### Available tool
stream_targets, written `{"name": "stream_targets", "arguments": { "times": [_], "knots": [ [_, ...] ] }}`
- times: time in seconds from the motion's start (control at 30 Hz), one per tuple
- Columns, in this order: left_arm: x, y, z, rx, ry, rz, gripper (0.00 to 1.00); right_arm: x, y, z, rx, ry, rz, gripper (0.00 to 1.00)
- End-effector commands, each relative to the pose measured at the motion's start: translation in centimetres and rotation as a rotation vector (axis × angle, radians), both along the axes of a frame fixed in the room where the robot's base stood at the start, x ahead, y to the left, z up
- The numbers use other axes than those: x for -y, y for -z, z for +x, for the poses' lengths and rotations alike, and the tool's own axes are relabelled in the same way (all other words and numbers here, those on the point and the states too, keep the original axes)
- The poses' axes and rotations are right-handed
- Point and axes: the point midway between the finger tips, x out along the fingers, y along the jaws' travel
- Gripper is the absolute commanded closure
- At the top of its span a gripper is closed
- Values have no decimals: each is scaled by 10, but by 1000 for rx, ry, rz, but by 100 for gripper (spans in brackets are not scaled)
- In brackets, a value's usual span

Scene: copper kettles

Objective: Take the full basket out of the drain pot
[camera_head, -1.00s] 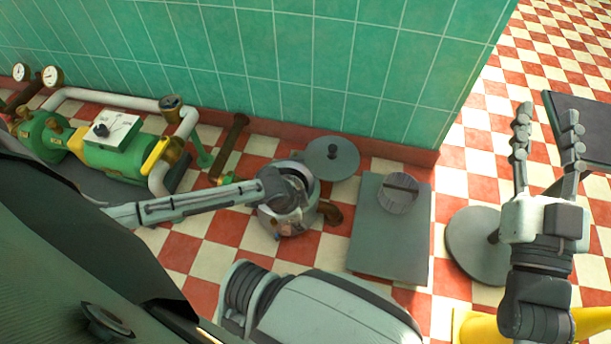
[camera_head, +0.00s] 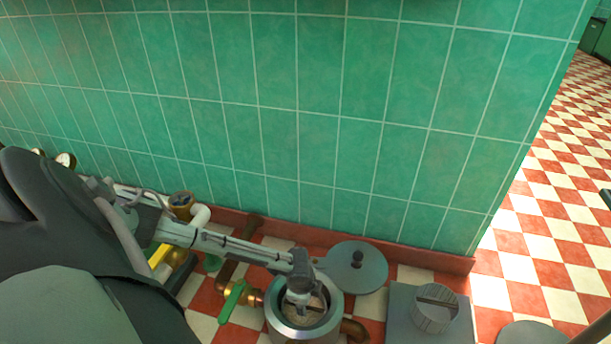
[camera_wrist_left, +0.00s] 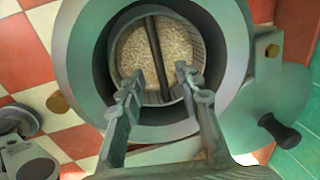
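The drain pot (camera_head: 281,328), a round steel pot, stands on the floor near the wall at the bottom of the head view. Inside it sits the basket (camera_wrist_left: 193,38), filled with pale grain, with a dark bar handle (camera_wrist_left: 153,48) across its top. My left gripper (camera_head: 299,299) is over the pot's mouth. In the left wrist view my left gripper (camera_wrist_left: 159,76) has its two fingers apart, one on each side of the bar, without visibly touching it. Their exact height relative to the bar is hard to tell. My right gripper is out of view.
A round grey lid (camera_head: 340,278) with a knob lies beside the pot by the wall. A grey slab (camera_head: 401,318) to the right carries a round ribbed piece (camera_head: 432,322). A green valve handle (camera_head: 231,301) and pipes stand close on the pot's left. The tiled wall (camera_head: 300,120) rises behind.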

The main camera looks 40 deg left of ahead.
Motion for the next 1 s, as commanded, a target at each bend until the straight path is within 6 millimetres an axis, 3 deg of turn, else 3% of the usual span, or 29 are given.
{"name": "stream_targets", "arguments": {
  "times": [0.1, 0.3, 0.57, 0.87, 1.0],
  "knots": [
    [-4, 23, 1, 0, 0, 1, 66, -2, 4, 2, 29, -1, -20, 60],
    [-7, 45, 5, 0, -1, 0, 66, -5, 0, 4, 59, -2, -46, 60],
    [-8, 46, 5, 0, 0, 0, 66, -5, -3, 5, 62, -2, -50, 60],
    [-8, 46, 5, 0, 0, 0, 99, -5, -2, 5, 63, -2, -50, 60],
    [-8, 46, 5, 0, 0, 0, 100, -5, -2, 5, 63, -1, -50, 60]
  ]
}}
